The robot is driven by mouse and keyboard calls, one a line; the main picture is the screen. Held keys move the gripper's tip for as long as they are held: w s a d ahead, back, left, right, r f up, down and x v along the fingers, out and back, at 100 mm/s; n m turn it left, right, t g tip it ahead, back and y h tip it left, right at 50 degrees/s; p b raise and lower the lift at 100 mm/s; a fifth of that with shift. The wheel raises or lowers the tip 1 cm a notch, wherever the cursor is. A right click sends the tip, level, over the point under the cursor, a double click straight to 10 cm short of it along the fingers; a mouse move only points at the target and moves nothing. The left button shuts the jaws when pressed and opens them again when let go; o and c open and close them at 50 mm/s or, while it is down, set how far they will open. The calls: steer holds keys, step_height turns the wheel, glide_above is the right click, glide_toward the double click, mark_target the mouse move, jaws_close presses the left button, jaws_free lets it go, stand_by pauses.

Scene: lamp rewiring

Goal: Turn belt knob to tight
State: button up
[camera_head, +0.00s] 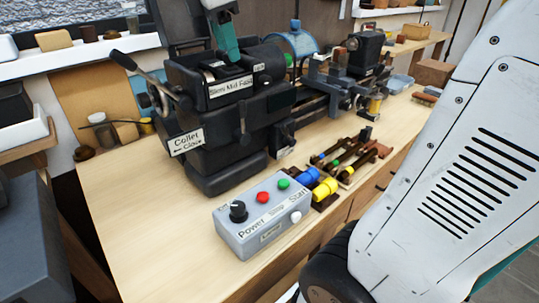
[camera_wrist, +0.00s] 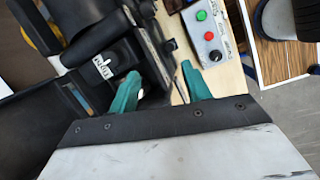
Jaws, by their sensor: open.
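My gripper (camera_head: 226,42) hangs over the top of the black lathe headstock (camera_head: 225,120) in the head view. In the wrist view its two teal fingers (camera_wrist: 160,88) are spread apart, with nothing held between them. Near the left finger in the wrist view is a black part with a small white label (camera_wrist: 103,67), whose text I cannot read for sure. The headstock top carries a "Slow Mid Fast" label (camera_head: 231,87) and a smaller label (camera_head: 259,67) behind it. I cannot pick out the belt knob for certain or tell its setting.
A grey control box (camera_head: 262,218) with a black Power knob and coloured buttons stands in front of the lathe. It also shows in the wrist view (camera_wrist: 212,35). Small tools lie right of it. A lever (camera_head: 140,72) juts out left. The wooden bench (camera_head: 135,215) is clear at front left.

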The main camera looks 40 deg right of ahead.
steer(key=s+a+f+m+y, duration=0.1)
steer(key=s+a+f+m, duration=0.1)
steer(key=s+f+m, duration=0.5)
steer(key=s+a+f+m+y, duration=0.2)
steer(key=s+a+f+m, duration=0.1)
steer(key=s+f+m, duration=0.4)
steer(key=shift+s+f, duration=1.2)
steer(key=shift+s, duration=0.85)
steer(key=shift+s+a+f+m+t, duration=0.25)
steer(key=shift+s+f+m+t, duration=0.1)
steer(key=shift+f+m, duration=0.1)
